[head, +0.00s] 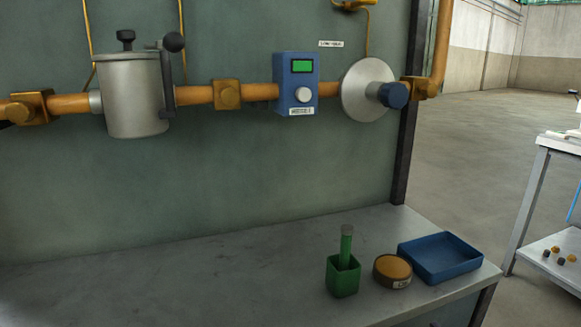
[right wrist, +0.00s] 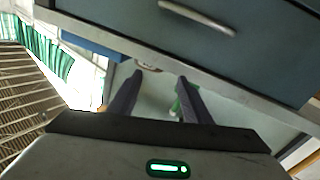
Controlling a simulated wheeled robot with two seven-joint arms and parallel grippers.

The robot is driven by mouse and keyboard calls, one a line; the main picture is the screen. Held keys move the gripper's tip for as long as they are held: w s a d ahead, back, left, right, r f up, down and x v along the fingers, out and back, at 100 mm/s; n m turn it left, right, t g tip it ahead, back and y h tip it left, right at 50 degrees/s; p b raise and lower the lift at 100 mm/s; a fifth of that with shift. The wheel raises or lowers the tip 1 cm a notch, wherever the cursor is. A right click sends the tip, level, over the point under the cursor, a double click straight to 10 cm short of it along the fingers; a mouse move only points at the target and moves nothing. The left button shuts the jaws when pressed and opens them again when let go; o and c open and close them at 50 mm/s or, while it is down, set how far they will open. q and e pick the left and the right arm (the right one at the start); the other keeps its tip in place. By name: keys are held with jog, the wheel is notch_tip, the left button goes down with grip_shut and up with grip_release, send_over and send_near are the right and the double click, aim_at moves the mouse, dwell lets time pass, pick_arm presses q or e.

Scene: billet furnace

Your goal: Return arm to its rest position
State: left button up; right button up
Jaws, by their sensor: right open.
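My right gripper (right wrist: 160,77) shows only in the right wrist view. Its two dark fingers are apart, with nothing held between them. Beyond the fingertips lies the grey bench top (right wrist: 150,90), with part of a green object (right wrist: 177,106) by the right-hand finger. My left gripper is in neither view. In the head view, no arm or gripper shows over the bench (head: 200,285).
On the bench stand a green square holder (head: 343,283) with a green grey-topped cylinder (head: 346,245) upright in it, a round orange-topped tin (head: 392,270) and a blue tray (head: 440,260). A pipe (head: 200,95) with a metal canister (head: 137,98) and blue meter (head: 296,84) crosses the wall.

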jog(key=s+a+f+m+g, duration=0.1)
jog(key=s+a+f+g, duration=0.35)
jog(key=s+f, duration=0.55)
jog(key=s+a+f+m+g, duration=0.1)
jog(key=s+a+f+g, duration=0.35)
jog(key=s+f, duration=0.6)
pick_arm(q)
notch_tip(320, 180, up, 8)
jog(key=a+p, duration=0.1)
jog(key=p, duration=1.1)
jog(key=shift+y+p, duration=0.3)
jog(key=shift+p, duration=0.05)
pick_arm(e)
notch_tip(320, 180, up, 7)
jog(key=w+d, duration=0.1)
jog(key=w, duration=0.1)
jog(key=shift+w+d, duration=0.2)
jog(key=shift+d, duration=0.15)
